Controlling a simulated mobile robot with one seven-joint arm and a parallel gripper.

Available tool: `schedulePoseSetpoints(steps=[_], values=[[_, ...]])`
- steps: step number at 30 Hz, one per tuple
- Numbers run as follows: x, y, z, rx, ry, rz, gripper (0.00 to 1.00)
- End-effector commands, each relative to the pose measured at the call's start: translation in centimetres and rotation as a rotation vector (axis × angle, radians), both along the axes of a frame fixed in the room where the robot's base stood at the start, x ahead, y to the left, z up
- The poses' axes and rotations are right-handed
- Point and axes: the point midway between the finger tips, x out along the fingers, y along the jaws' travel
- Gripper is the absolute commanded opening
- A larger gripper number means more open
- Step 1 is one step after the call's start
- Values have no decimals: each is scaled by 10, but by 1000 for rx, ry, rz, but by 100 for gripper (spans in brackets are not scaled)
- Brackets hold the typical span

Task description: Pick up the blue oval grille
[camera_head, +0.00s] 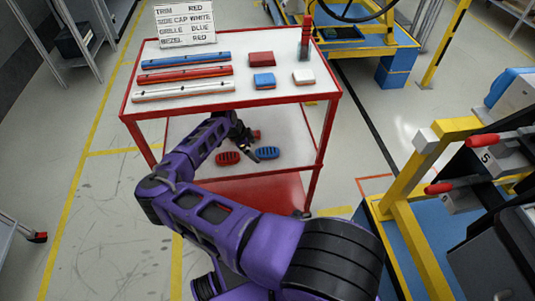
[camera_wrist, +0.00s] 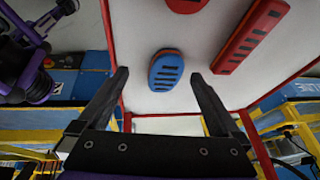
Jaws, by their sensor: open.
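The blue oval grille (camera_head: 267,153) lies on the white lower shelf (camera_head: 292,135) of the red cart, right of a red oval grille (camera_head: 228,158). My gripper (camera_head: 252,150) reaches in under the top shelf, close to the blue grille. In the wrist view my gripper (camera_wrist: 158,76) is open and empty. The blue grille (camera_wrist: 165,70) shows slotted between the fingertips in the picture, apparently ahead of them and not held. The red oval grille (camera_wrist: 186,5) is cut off at the top edge.
A long red slotted part (camera_wrist: 250,35) lies right of the blue grille in the wrist view. The cart's top shelf (camera_head: 205,101) overhangs my arm, with long strips, small blocks and a sign (camera_head: 185,24) on it. Red cart posts (camera_head: 323,150) flank the opening.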

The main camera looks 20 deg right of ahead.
Motion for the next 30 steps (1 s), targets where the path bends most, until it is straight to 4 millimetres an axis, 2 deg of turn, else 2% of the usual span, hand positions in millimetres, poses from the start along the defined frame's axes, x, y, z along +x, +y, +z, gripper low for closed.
schedulePoseSetpoints(steps=[1,6,11,21,28,29,30], values=[[0,-12,-2,-1,1,-3,100],[3,-31,-1,-1,0,0,100],[4,-36,-3,0,1,0,100],[6,-53,-44,0,1,0,100],[6,-55,-47,1,-2,-1,100],[6,-55,-47,1,-2,-1,98],[6,-55,-47,1,-2,-1,91]])
